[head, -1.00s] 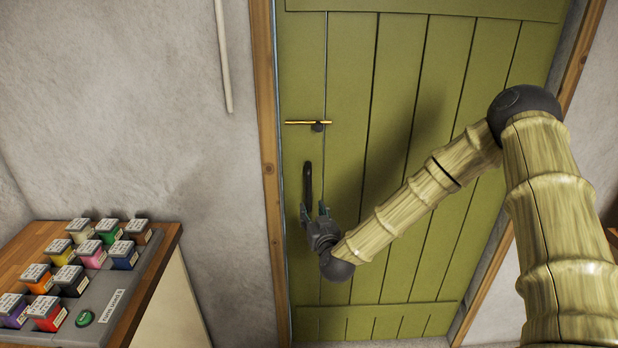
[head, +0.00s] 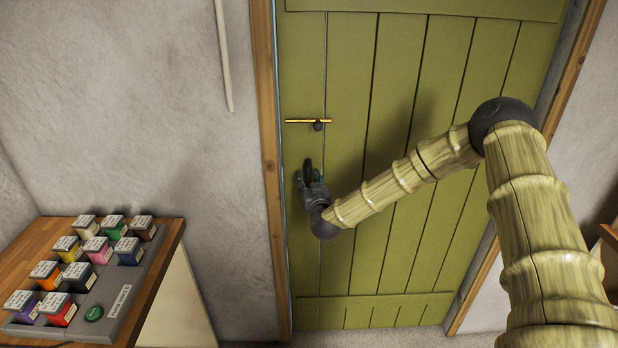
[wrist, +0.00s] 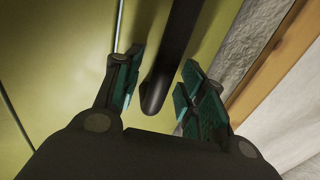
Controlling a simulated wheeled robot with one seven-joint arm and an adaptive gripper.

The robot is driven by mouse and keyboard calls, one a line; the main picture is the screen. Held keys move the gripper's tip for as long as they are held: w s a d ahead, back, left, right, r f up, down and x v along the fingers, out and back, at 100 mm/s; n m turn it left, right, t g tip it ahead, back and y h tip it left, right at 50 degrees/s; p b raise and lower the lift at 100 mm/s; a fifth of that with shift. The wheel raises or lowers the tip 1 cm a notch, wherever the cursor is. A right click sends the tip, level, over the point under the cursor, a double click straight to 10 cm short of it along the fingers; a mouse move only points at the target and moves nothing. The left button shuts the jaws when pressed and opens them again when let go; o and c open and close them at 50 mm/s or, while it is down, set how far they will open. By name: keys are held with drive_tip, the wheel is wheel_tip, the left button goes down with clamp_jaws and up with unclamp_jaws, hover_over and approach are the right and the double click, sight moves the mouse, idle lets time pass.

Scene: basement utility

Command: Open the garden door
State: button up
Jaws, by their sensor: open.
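The green plank door (head: 400,150) stands in its wooden frame and looks shut. A brass bolt (head: 308,121) with a dark knob lies across its left edge. Below it is a dark vertical pull handle (head: 307,168), mostly hidden by my gripper in the head view. My gripper (head: 308,180) is at the handle. In the wrist view my gripper (wrist: 158,88) is open, with the handle's rounded lower end (wrist: 160,85) between its two teal-padded fingers. A gap shows on each side of the handle, so the fingers are not closed on it.
A wooden bench (head: 160,262) at the lower left carries a grey tray (head: 128,292) with several coloured, labelled blocks and a green button (head: 94,313). A thin pale pipe (head: 223,55) runs down the wall. The door frame (head: 268,150) borders the door's left edge.

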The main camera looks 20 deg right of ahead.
drive_tip(key=shift+w, duration=0.25)
clamp_jaws()
